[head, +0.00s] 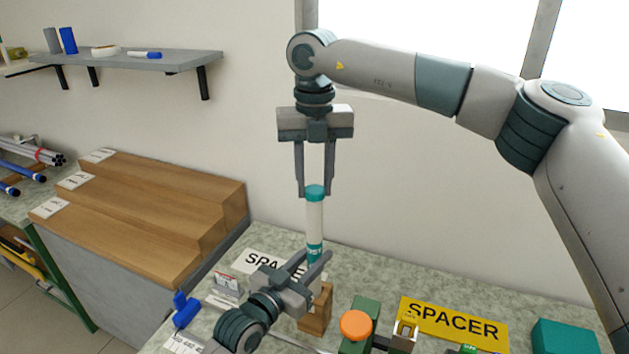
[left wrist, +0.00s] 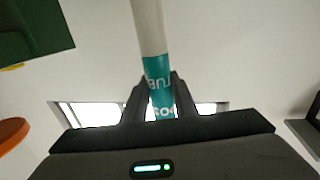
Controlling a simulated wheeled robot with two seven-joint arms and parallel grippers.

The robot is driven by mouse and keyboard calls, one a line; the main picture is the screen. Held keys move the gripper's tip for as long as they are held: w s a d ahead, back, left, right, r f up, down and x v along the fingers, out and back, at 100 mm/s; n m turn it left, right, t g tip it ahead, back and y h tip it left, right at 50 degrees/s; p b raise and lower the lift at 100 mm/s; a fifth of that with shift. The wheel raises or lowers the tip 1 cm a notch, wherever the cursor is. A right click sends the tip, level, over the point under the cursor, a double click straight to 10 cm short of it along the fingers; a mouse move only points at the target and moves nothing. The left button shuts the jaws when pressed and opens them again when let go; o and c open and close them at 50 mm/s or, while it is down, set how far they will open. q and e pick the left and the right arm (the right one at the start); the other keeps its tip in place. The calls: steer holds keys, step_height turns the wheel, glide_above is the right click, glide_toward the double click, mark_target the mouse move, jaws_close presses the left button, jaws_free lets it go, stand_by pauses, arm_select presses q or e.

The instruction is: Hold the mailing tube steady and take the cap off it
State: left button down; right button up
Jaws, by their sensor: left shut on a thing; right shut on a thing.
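The mailing tube (head: 315,218) is white with a lettered teal band and stands upright in the head view. Its teal cap (head: 316,191) sits at the top end, with no gap visible between them. My right gripper (head: 315,188) points down from above and is shut on the cap. My left gripper (head: 316,259) is shut on the tube's lower part, around the teal band. In the left wrist view the tube (left wrist: 149,28) and its band run between the fingers of my left gripper (left wrist: 158,88). The tube's bottom end is hidden behind my left gripper.
A wooden block (head: 316,312) stands below the tube. A green fixture with an orange knob (head: 356,325), a yellow SPACER sign (head: 455,324) and a teal box (head: 564,337) are to the right. A blue item (head: 185,310) and wooden steps (head: 140,205) are to the left.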

steer(key=n, duration=0.4)
steer(key=shift+n, duration=0.4)
steer(key=n, duration=1.7)
steer(key=shift+r+n, duration=0.1)
steer(key=shift+n, duration=0.3)
steer(key=n, duration=0.4)
steer(key=shift+n, duration=0.3)
steer(key=n, duration=0.7)
steer(key=shift+n, duration=0.3)
